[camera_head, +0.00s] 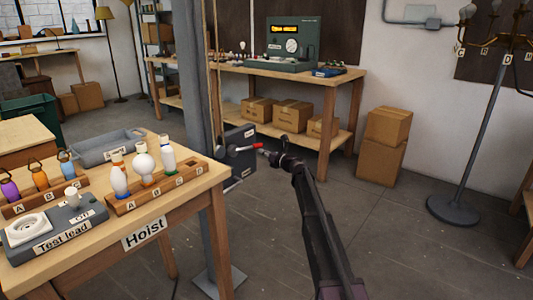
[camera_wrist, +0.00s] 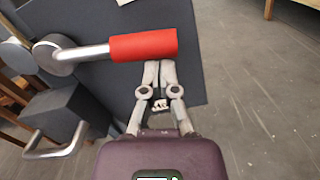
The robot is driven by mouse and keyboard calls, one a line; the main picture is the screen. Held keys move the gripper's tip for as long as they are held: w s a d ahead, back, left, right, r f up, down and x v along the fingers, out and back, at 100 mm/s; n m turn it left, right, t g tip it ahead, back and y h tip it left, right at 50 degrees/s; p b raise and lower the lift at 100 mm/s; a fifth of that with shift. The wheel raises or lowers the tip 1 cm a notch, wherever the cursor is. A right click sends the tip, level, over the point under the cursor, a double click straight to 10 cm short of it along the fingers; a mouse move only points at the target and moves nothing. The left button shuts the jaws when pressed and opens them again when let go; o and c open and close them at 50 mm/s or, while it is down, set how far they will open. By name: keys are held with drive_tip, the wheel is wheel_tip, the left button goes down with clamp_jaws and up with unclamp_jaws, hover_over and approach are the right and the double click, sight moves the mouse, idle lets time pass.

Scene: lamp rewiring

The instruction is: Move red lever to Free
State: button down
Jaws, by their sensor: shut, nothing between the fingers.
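The red lever (camera_wrist: 143,46) has a red grip on a metal rod that runs left to a round pivot. In the head view the lever (camera_head: 257,146) sticks out to the right from a dark box (camera_head: 240,135) fixed to the grey post. My gripper (camera_wrist: 158,66) is shut and empty, its fingertips right at the lower side of the red grip; I cannot tell whether they touch it. In the head view my gripper (camera_head: 274,157) is just right of the grip's end. The lever lies about level. No label reading Free is legible.
A metal handle (camera_wrist: 58,143) sits below the lever. A workbench (camera_head: 345,80) stands behind. Floor to the right is clear up to a lamp stand (camera_head: 453,208).

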drive_tip(key=shift+a, duration=0.1)
idle(0.4)
drive_tip(key=shift+s, duration=0.15)
drive_tip(key=v, duration=0.9)
drive_tip(key=shift+s+d, duration=0.25)
drive_tip(key=shift+d, duration=0.1)
drive_tip(key=shift+d, duration=0.1)
